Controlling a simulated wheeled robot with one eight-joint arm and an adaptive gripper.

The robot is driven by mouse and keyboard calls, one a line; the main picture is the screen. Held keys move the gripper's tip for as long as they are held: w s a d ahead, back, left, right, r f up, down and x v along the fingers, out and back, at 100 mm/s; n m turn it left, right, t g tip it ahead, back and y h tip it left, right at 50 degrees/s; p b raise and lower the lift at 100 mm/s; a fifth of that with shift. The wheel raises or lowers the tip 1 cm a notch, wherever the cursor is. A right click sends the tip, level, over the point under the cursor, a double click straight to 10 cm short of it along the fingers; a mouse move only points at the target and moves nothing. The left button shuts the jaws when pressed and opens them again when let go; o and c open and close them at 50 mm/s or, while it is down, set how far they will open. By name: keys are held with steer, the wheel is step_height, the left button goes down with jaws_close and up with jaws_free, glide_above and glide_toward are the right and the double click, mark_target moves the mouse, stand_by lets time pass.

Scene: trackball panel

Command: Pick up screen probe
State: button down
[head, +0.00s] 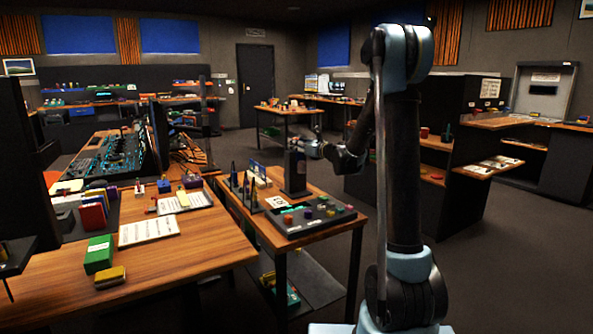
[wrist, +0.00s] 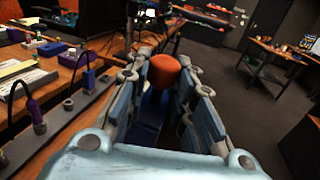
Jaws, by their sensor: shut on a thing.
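In the wrist view my gripper (wrist: 164,88) has its two light blue fingers on either side of a thing with a round orange top (wrist: 164,69). I cannot tell for certain whether this is the screen probe. Its lower part is hidden between the fingers, where something dark blue shows. In the head view my gripper (head: 304,146) is above the small wooden table (head: 343,196), near the top of an upright dark block (head: 295,174). What it holds is too small to make out there.
A grey rack (wrist: 75,117) with purple-topped pieces stands left of my gripper. A dark panel (head: 326,228) with coloured knobs lies on the small table. A wooden bench (head: 190,255) with papers and a green box (head: 98,254) is at left. Open floor lies right.

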step_height(320, 180, up, 20)
stand_by(1.0)
steer(key=shift+r, duration=0.15)
